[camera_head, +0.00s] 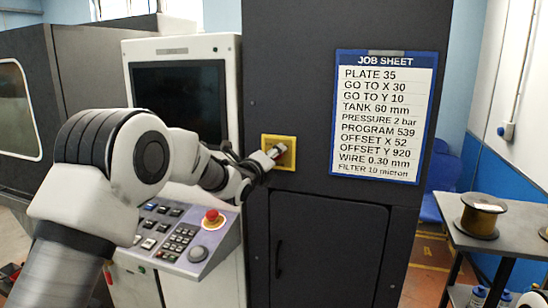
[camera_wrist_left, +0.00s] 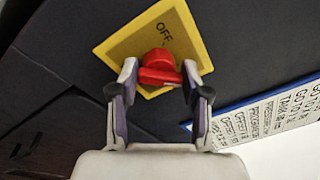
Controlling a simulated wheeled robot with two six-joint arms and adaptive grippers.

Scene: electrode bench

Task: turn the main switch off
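The main switch is a red knob (camera_wrist_left: 160,66) on a yellow square plate (camera_wrist_left: 122,46) marked OFF, on the dark cabinet front. In the head view its yellow plate (camera_head: 291,140) shows, with the knob partly hidden by my left gripper. My left gripper (camera_head: 268,157) is right at the switch. In the left wrist view its two fingers (camera_wrist_left: 160,78) stand apart on either side of the red handle bar, which lies across the gap between them. Whether the fingertips touch the bar is not clear. My right gripper is not in view.
A job sheet (camera_head: 387,117) hangs right of the switch. A control panel (camera_head: 177,236) with buttons and a red emergency stop (camera_head: 212,219) sits below my left arm, under a dark screen (camera_head: 180,96). A trolley (camera_head: 520,228) with a wire spool (camera_head: 481,216) stands at right.

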